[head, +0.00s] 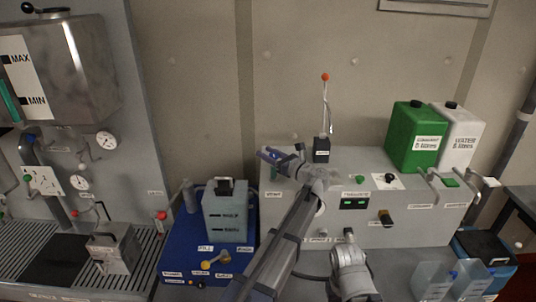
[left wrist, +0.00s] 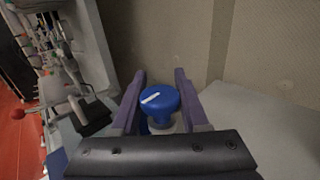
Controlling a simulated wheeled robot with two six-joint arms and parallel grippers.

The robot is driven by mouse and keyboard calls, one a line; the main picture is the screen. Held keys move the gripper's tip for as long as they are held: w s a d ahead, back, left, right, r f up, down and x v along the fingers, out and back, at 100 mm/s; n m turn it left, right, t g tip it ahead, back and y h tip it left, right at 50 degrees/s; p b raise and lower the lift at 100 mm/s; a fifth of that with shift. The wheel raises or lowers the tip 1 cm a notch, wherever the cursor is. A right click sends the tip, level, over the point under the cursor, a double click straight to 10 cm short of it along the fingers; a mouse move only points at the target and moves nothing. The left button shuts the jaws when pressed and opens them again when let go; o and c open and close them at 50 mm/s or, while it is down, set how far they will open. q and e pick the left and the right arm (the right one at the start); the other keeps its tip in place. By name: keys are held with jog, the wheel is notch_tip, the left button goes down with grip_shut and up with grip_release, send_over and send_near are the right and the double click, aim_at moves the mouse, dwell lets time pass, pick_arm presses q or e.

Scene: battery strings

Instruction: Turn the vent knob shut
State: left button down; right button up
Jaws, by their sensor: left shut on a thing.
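The vent knob (left wrist: 160,98) is a round blue knob with a white pointer line on its top. It shows in the left wrist view between the two purple fingers of my left gripper (left wrist: 160,88). The white line runs slightly slanted, rising to the right. In the head view my left gripper (head: 272,155) is at the left end of the grey cabinet (head: 340,165), near its top. It is shut on the knob, which the fingers and wrist mostly hide there. My right gripper is not in view.
A post with a red ball (head: 325,77) stands just right of the gripper. Green (head: 415,138) and white (head: 458,138) canisters stand on the cabinet. A blue unit (head: 185,245) with a grey tank (head: 226,213) is at left. Clear containers (head: 432,281) sit front right.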

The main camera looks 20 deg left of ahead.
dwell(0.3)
pick_arm(q)
jog(key=shift+c, duration=2.1)
grip_release()
jog(key=v, duration=0.7)
jog(key=shift+s+d, duration=0.2)
jog(key=shift+d, duration=0.15)
